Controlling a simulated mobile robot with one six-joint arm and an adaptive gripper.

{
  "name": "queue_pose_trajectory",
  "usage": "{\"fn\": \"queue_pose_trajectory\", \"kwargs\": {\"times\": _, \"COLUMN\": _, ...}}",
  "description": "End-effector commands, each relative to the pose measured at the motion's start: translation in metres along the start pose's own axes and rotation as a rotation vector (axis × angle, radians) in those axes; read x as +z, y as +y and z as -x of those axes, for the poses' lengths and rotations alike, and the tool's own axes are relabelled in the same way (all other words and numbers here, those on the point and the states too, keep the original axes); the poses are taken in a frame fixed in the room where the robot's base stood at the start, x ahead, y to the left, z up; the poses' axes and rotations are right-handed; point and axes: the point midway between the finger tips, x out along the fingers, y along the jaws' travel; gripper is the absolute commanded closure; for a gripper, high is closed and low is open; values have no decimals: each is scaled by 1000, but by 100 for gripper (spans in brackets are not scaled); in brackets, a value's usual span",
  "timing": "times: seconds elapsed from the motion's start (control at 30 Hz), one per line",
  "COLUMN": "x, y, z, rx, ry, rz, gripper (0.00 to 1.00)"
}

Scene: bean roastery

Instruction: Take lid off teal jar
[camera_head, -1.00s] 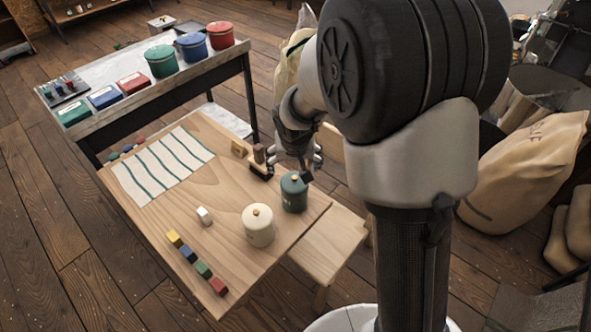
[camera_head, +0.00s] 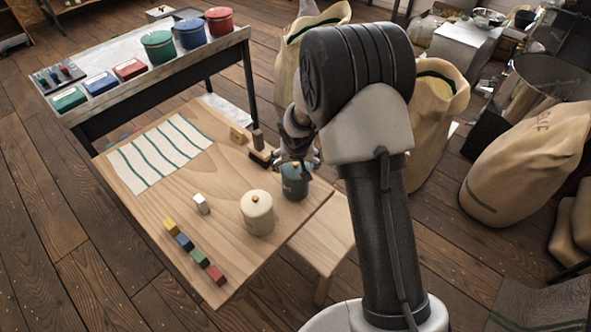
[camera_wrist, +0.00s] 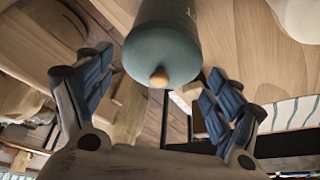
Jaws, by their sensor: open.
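The teal jar (camera_head: 294,187) stands upright on the wooden table near its right edge, with its lid on. In the wrist view the teal lid (camera_wrist: 160,55) and its round wooden knob (camera_wrist: 159,78) lie between and just beyond my fingers. My gripper (camera_head: 297,166) is right over the jar and hides part of its top in the head view. In the wrist view my gripper (camera_wrist: 155,90) is open, one blue-padded finger on each side of the knob, with nothing held.
A cream jar (camera_head: 257,212) stands close beside the teal jar. Colored blocks (camera_head: 193,249), a white block (camera_head: 201,204), a striped cloth (camera_head: 160,152) and a dark brush (camera_head: 260,155) lie on the table (camera_head: 160,225). Burlap sacks (camera_head: 435,110) stand behind my arm.

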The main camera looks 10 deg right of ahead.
Motion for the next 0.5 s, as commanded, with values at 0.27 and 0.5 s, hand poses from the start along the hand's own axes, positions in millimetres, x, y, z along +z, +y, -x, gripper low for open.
{"fn": "queue_pose_trajectory", "kwargs": {"times": 0.27, "x": -1, "y": 0, "z": -5, "rx": -1, "ry": 2, "rz": 0, "gripper": 16}}
{"fn": "queue_pose_trajectory", "kwargs": {"times": 0.5, "x": -1, "y": 0, "z": -5, "rx": -1, "ry": 2, "rz": 0, "gripper": 30}}
